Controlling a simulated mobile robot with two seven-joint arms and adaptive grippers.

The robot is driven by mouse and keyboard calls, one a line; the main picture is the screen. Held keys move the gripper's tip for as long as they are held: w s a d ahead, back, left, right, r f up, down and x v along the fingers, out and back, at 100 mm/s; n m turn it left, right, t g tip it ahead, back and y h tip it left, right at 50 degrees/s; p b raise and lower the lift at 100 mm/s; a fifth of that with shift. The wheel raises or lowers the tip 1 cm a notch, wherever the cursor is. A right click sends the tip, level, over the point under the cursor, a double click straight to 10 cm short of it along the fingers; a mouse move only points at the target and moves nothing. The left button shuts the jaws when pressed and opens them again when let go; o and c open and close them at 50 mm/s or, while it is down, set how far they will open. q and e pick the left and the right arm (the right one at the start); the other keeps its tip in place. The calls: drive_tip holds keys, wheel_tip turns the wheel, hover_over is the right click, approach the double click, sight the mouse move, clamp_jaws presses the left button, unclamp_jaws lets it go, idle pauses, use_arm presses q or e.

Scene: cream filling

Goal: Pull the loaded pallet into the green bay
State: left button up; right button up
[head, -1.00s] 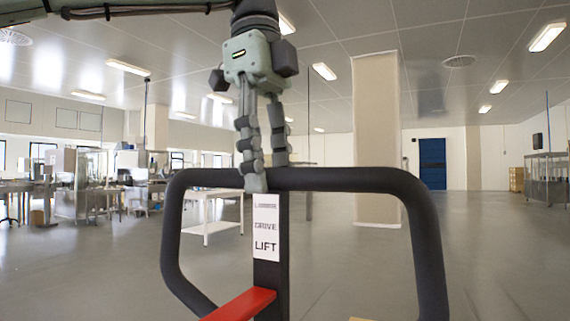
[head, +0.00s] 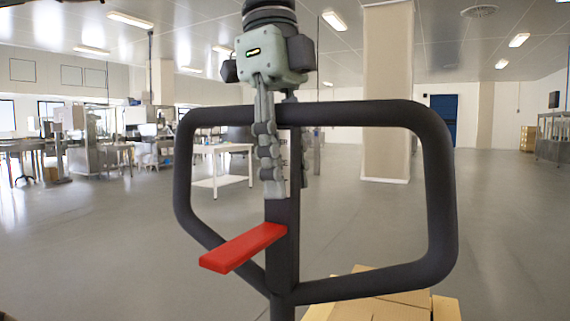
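The dark looped handle (head: 440,200) of a pallet jack stands close in front of me, with a red lever (head: 240,248) on its post. Below and behind it are the tops of cardboard boxes (head: 385,308), the load; the pallet under them is out of view. My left gripper (head: 288,190) points down over the middle of the top bar. One finger passes in front of the bar and post, the other behind. The fingers look spread, with the bar between them; contact is hard to judge. My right gripper and the green bay are not in view.
A square pillar (head: 387,90) stands beyond the handle. A white table (head: 222,165) is behind it to the left, with workshop equipment further left. A blue door (head: 443,115) is in the far wall. The grey floor (head: 100,240) between is open.

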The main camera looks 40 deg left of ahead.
use_arm(q)
clamp_jaws()
idle(0.5)
idle(0.3)
